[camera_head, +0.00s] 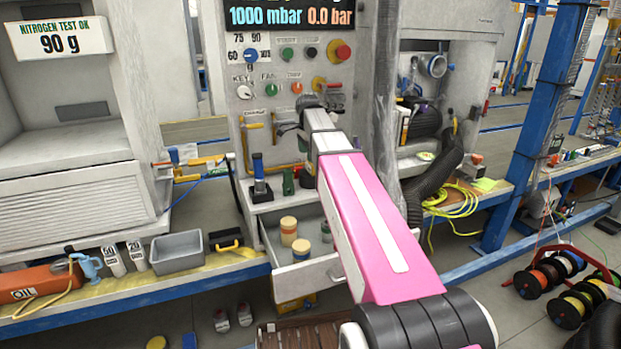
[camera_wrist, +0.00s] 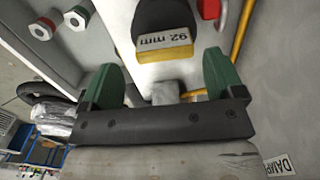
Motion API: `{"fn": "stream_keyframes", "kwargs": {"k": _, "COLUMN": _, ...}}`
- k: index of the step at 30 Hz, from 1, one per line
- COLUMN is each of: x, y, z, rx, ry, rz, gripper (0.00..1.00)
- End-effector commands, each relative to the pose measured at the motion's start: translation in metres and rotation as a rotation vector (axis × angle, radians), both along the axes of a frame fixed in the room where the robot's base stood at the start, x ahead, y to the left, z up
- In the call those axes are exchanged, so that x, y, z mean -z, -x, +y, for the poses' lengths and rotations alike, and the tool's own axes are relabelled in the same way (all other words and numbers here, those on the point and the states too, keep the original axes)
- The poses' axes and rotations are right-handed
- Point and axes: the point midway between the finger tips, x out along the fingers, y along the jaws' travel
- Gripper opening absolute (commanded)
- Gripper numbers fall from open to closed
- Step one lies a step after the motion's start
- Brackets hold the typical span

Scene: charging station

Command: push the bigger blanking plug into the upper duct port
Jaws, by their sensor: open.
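My gripper (camera_head: 302,121) is close to the front of the grey control cabinet, below its row of knobs. In the wrist view my gripper (camera_wrist: 162,78) has its two green fingers well apart, with nothing between them. Ahead of the fingers is a dark rounded shape with a yellow-edged label (camera_wrist: 164,50) reading "92 mm" upside down; I cannot tell whether it is a plug or a port. Short tan round pieces (camera_head: 288,230) stand in the open drawer; I cannot tell whether they are plugs. I cannot make out the upper duct port for certain.
The open drawer (camera_head: 305,277) juts out below the cabinet. A blue-handled tool (camera_head: 260,182) stands on the ledge above it. A grey bin (camera_head: 177,254) is on the bench to the left. A black corrugated hose (camera_head: 440,170) and yellow cable (camera_head: 455,202) lie at right.

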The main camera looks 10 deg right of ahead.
Motion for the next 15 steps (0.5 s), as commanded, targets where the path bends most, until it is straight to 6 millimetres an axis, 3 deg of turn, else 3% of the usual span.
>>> {"fn": "stream_keyframes", "kwargs": {"k": 10, "x": 0.025, "y": -0.002, "z": -0.004, "rx": -0.001, "ry": 0.000, "rz": 0.001, "gripper": 0.87}}
{"fn": "stream_keyframes", "kwargs": {"k": 15, "x": 0.047, "y": -0.006, "z": -0.012, "rx": -0.001, "ry": 0.000, "rz": 0.002, "gripper": 0.87}}
